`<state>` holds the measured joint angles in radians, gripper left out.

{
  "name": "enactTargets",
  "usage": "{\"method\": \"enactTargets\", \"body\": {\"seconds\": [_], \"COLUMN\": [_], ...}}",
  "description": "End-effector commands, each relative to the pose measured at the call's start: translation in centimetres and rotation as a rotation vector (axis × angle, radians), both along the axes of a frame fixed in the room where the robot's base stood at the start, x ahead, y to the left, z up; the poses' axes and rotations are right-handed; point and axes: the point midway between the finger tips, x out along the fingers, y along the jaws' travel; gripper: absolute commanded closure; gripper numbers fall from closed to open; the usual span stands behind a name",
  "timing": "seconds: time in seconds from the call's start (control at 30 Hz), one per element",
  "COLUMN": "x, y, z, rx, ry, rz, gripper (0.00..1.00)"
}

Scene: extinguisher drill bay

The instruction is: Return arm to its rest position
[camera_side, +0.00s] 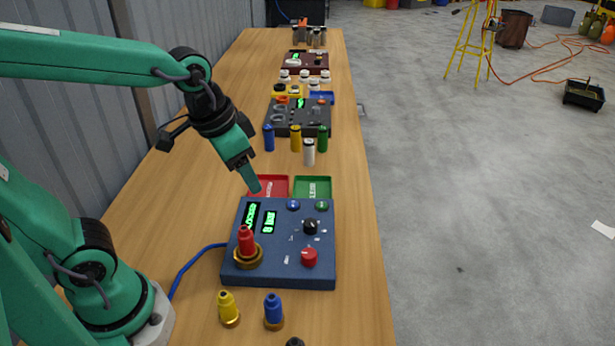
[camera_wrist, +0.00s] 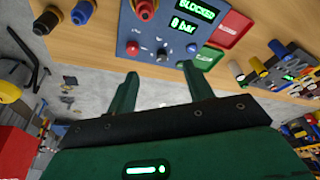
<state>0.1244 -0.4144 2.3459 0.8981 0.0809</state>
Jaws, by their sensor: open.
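My gripper (camera_side: 252,186) hangs above the back left edge of the blue control panel (camera_side: 285,272) in the side view, pointing down. It is empty. In the wrist view its two green fingers (camera_wrist: 162,86) stand apart with nothing between them. The panel also shows at the top of the wrist view (camera_wrist: 150,30). A red nozzle piece (camera_side: 246,242) stands upright in a brass ring on the panel. My arm reaches out from the left over the bench.
A yellow nozzle piece (camera_side: 228,308) and a blue one (camera_side: 273,310) stand in front of the panel. A red tray (camera_side: 268,185) and a green tray (camera_side: 313,187) lie behind it. Several cylinders and another panel (camera_side: 290,115) stand farther back. The bench's left side (camera_side: 165,195) is mostly clear.

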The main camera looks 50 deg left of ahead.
Motion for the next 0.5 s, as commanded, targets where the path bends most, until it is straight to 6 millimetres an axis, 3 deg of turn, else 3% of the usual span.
{"method": "enactTargets", "body": {"seconds": [0.3, 0.5], "x": [-3.8, -5.1], "y": [2.6, 3.3], "z": [1.7, 2.0], "rx": [-0.03, -0.041], "ry": [-0.125, -0.169], "rz": [0.139, 0.188], "gripper": [0.48, 0.48]}}
